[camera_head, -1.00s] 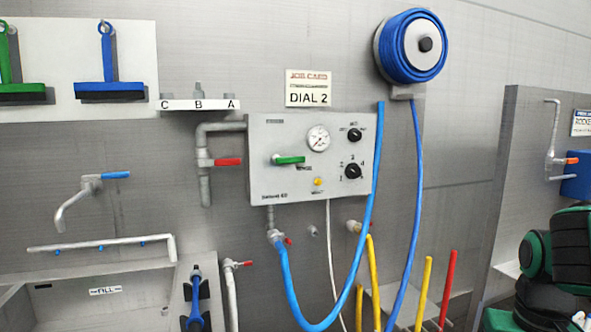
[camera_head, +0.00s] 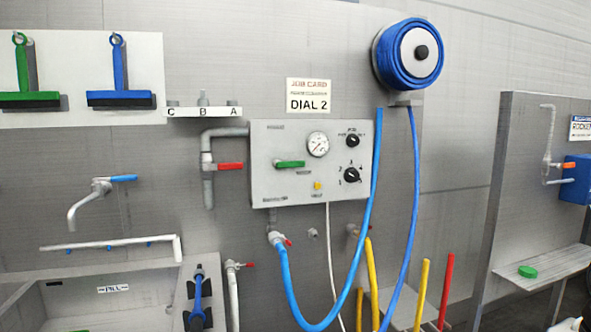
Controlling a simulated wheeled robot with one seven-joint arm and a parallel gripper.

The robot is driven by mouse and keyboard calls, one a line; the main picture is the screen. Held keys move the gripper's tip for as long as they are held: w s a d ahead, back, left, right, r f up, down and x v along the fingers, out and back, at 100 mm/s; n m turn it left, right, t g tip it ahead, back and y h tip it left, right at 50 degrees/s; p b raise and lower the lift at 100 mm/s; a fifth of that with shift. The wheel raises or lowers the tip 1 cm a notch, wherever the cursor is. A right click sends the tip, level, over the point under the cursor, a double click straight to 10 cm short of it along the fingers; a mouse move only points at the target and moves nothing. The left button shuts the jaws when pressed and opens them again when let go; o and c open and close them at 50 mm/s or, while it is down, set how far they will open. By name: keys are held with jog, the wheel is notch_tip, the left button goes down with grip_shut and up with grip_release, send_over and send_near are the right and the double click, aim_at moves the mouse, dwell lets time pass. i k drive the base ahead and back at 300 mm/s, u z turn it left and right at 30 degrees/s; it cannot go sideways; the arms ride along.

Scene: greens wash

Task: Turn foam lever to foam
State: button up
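A grey control panel (camera_head: 262,185) is mounted on the wall near the middle of the head view. A green lever (camera_head: 290,164) on its left half lies level, its handle reaching right from the pivot. It is probably the foam lever, but the small print around it is too blurred to read. The panel also carries a round gauge (camera_head: 318,144), an upper black knob (camera_head: 352,141), a lower black knob (camera_head: 351,174) and a yellow button (camera_head: 317,186). My gripper is not in view, and nothing covers the panel's controls.
A red-handled valve (camera_head: 230,166) sits on the pipe left of the panel. Blue hose (camera_head: 372,215) hangs across its right edge, below a hose reel (camera_head: 408,54). A sink (camera_head: 115,290) is at lower left. A shelf (camera_head: 545,266) with a green object (camera_head: 527,271) is at right.

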aim_at(278, 164)
jog(key=i, duration=1)
